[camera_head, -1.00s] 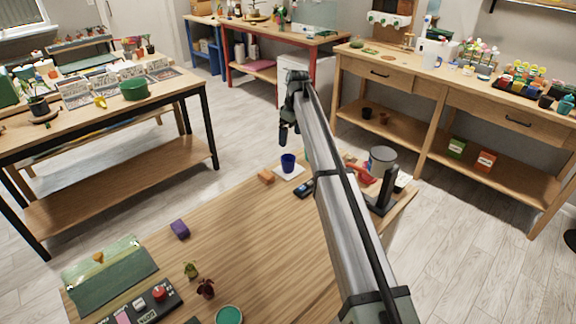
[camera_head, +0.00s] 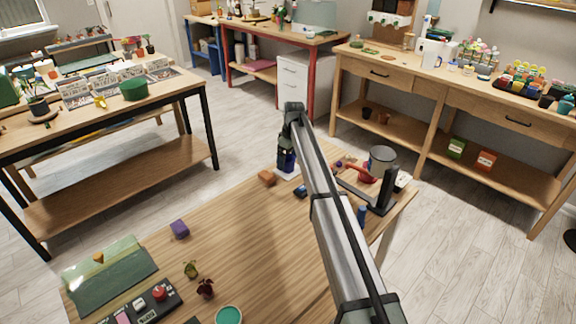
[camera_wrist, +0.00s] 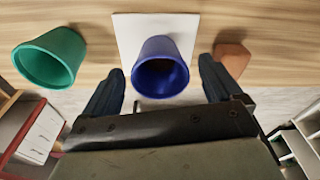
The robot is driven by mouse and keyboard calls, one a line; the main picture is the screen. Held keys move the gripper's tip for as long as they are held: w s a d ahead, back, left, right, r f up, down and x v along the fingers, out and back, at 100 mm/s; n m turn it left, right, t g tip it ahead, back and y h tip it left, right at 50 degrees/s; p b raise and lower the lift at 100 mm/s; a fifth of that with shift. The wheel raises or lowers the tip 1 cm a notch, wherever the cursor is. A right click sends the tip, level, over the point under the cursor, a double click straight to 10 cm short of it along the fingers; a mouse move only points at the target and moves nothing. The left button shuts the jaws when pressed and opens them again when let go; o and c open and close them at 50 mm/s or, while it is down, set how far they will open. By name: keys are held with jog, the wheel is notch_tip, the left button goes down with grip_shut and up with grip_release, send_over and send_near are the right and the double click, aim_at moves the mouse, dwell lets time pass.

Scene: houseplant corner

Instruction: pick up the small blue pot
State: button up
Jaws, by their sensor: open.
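The small blue pot (camera_wrist: 160,70) stands on a white square card (camera_wrist: 129,27), its open top towards the wrist camera. In the head view the pot (camera_head: 290,163) is partly hidden by my gripper (camera_head: 286,160). My gripper (camera_wrist: 160,84) is open, with one dark finger on the left and one on the right of the pot in the wrist view. Gaps show between the fingers and the pot's rim. How far down the fingers reach beside the pot is hard to tell.
A green pot (camera_wrist: 50,58) stands left of the blue pot in the wrist view. An orange-brown block (camera_head: 267,178) lies on the other side. The table's middle is largely clear.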

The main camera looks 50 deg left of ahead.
notch_tip(320, 180, down, 2)
jog(key=shift+a+f, duration=0.15)
jog(key=shift+f, duration=0.05)
jog(key=c, duration=1.1)
jog(key=shift+r, duration=0.1)
